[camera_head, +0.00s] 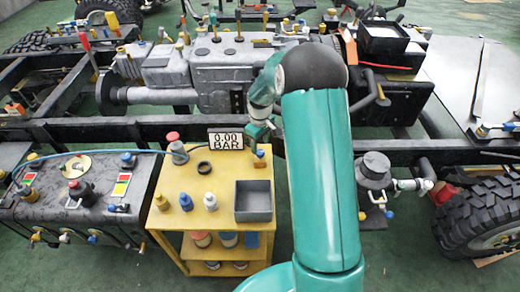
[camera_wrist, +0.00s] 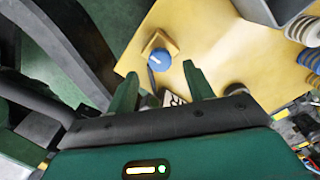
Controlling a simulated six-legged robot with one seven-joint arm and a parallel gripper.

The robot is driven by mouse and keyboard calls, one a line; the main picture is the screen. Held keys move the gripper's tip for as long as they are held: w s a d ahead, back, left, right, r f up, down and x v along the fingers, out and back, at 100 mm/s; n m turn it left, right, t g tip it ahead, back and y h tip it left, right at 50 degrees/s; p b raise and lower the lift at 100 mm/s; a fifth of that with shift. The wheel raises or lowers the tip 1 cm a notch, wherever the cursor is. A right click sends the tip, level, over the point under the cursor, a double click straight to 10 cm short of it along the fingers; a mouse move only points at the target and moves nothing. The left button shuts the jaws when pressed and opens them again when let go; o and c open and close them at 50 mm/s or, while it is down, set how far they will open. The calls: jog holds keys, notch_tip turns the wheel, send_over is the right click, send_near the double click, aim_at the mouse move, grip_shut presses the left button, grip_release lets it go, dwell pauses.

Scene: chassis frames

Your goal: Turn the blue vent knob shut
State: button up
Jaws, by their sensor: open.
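The blue vent knob (camera_wrist: 159,59) sits on a small tan block on the yellow cart top. A white pointer mark shows on it. My gripper (camera_wrist: 161,84) is open in the wrist view, its two green fingers apart on either side below the knob, with nothing between them but the edge of a display. The knob lies just beyond the fingertips; I see no contact. In the head view, my gripper (camera_head: 260,133) hangs over the cart's back right corner. The knob's block (camera_head: 259,160) shows just under it, with the knob largely hidden.
The display (camera_head: 227,140) reads 0.00 BAR beside the knob. The yellow cart (camera_head: 222,176) also carries a grey open box (camera_head: 254,216), a black ring (camera_head: 204,168) and small bottles (camera_head: 210,201). A chassis rail (camera_head: 130,131) runs behind. A tank (camera_head: 85,205) stands left.

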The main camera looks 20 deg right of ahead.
aim_at(260, 152)
jog(key=shift+f, duration=1.95)
jog(key=c, duration=1)
